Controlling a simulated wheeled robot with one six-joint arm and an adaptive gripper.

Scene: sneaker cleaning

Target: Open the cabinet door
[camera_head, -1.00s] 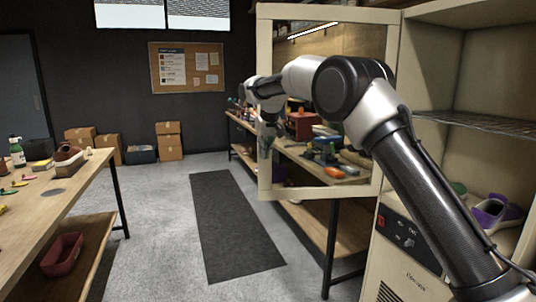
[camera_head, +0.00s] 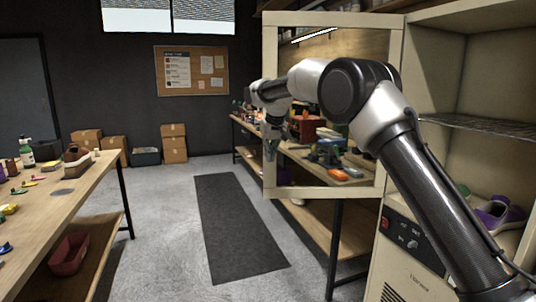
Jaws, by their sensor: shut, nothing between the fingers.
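The cream cabinet (camera_head: 393,278) stands at the right, with its front open and its inside in view. Its cream-framed door (camera_head: 330,193), with a see-through pane, is swung wide out to the left from the cabinet's left side. My arm reaches across in front of the cabinet to the door. My gripper (camera_head: 270,150) is at the door's far left edge, shut with nothing in it. It is small and partly dark in this view, and I cannot tell whether it touches the frame.
Inside the cabinet are a wire shelf (camera_head: 470,124) and a purple and white shoe (camera_head: 499,213). A workbench (camera_head: 60,205) stands at the left. A dark mat (camera_head: 235,230) lies on clear floor between. Another bench (camera_head: 345,240) is behind the door.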

